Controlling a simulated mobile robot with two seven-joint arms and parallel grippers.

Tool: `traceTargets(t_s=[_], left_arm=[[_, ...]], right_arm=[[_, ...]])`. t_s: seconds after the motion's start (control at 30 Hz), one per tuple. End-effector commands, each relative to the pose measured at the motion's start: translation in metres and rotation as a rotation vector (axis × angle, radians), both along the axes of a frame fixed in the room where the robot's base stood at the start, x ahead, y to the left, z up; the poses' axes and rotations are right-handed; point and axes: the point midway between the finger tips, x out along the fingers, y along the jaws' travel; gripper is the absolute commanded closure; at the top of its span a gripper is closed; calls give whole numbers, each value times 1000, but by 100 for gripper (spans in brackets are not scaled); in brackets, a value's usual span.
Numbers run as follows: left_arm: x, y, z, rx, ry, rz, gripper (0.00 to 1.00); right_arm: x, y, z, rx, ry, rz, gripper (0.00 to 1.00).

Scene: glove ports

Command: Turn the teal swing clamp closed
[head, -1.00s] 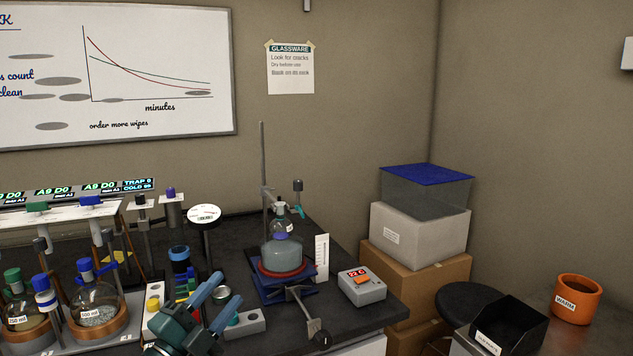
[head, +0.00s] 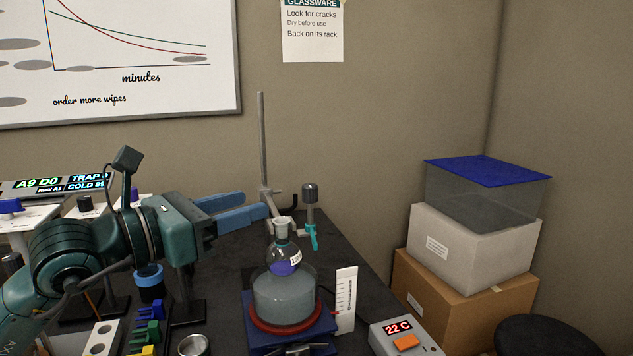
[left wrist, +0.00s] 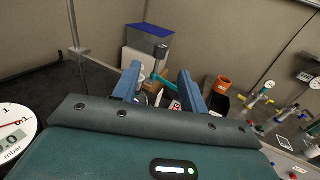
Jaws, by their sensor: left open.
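The teal swing clamp (head: 313,237) hangs at a slant below a grey cylindrical knob (head: 310,191), just right of the flask neck. The round flask (head: 285,258) with a blue patch sits in a glass bath (head: 284,298). My left gripper (head: 256,206) is open and empty, its blue fingers pointing right, left of the clamp and near the stand rod. In the left wrist view the clamp's teal part (left wrist: 171,84) and the knob (left wrist: 161,50) show in the gap between the fingers, beyond their tips. My right gripper is out of view.
A thin upright stand rod (head: 262,140) rises behind the flask. A white scale card (head: 346,300) and a temperature box (head: 405,338) reading 22 C are to the right. Stacked boxes (head: 475,240) stand further right. A round gauge (left wrist: 15,125) shows in the wrist view.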

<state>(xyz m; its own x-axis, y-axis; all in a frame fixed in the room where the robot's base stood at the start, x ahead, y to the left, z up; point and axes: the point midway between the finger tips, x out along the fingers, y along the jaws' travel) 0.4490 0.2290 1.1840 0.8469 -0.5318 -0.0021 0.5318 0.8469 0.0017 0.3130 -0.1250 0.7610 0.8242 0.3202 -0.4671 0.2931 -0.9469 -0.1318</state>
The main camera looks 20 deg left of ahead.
Motion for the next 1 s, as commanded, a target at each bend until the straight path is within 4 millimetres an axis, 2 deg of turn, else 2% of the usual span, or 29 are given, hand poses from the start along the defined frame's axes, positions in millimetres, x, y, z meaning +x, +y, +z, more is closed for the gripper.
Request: traceTargets(t_s=[0.17, 0.5, 0.63, 0.8, 1.0], left_arm=[[17, -11, 5, -4, 0, -2, 57], [74, -47, 5, -6, 2, -3, 57], [92, -59, 3, -4, 0, -3, 57], [105, -67, 1, -4, 1, -2, 57], [108, -69, 0, -2, 0, -2, 57]], right_arm=[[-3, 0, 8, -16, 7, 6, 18], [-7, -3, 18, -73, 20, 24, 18], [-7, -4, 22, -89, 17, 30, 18], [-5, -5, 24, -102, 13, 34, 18], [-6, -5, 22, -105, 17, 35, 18]])
